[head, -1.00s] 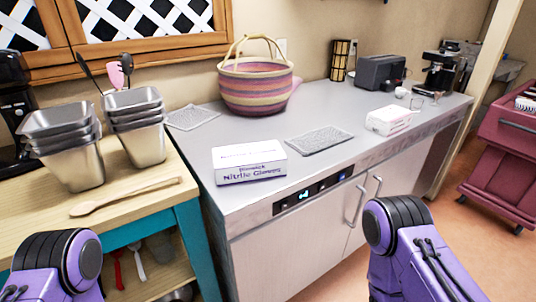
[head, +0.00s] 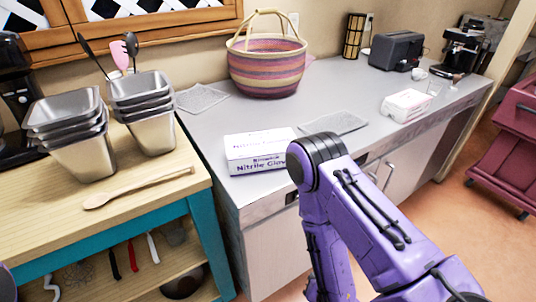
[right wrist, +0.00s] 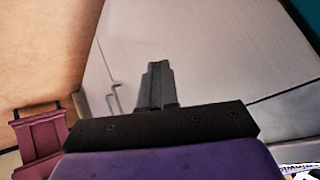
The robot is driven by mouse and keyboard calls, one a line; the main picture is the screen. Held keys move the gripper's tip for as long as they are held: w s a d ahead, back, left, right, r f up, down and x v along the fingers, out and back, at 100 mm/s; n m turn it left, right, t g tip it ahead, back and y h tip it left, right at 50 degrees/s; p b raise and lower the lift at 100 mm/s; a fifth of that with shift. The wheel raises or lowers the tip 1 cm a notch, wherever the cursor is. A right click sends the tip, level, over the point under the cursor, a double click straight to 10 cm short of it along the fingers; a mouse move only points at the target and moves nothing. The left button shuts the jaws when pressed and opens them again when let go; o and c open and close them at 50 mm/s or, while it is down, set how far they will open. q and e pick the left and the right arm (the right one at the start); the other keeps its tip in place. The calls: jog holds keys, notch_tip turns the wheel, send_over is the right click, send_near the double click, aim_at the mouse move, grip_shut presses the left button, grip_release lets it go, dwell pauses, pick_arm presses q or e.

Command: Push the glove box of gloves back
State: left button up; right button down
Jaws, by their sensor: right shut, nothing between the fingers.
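The white glove box (head: 258,150), with blue "Nitrile Gloves" lettering, lies flat on the grey counter close to its front edge. My right arm partly covers its right end. My right gripper shows in the right wrist view (right wrist: 157,85), with its fingers together and nothing between them. It is in front of the white cabinet doors (right wrist: 210,60), apart from the box. A lettered white corner, apparently the glove box (right wrist: 300,170), shows at that view's lower right edge. My left gripper is out of view.
The counter directly behind the box is clear. Metal bins (head: 85,158) stand on the wooden table.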

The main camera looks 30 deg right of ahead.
pick_arm(q)
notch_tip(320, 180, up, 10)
jog(key=p, duration=0.7)
pick_arm(e)
jog(key=w+r+m+t+h, duration=0.1)
jog(key=w+r+m+t, duration=0.25)
jog(key=r, duration=0.55)
jog(key=w+r+m+t+h, duration=0.15)
jog(key=r+m, duration=0.25)
jog(key=r, duration=0.4)
jog(key=w+r+m+t, duration=0.4)
jog(key=r, duration=0.5)
jog(key=shift+m, duration=0.55)
jog(key=b+x, duration=0.1)
jog(key=x, duration=0.3)
jog(key=b+x, duration=0.2)
jog(key=x, duration=0.2)
jog(key=a+b+x, duration=0.1)
jog(key=x, duration=0.2)
jog(key=shift+w+d+r, duration=0.1)
jog(key=shift+w+d, duration=0.05)
jog(key=shift+w, duration=0.4)
jog(key=shift+w+a, duration=0.35)
jog(key=shift+w, duration=0.2)
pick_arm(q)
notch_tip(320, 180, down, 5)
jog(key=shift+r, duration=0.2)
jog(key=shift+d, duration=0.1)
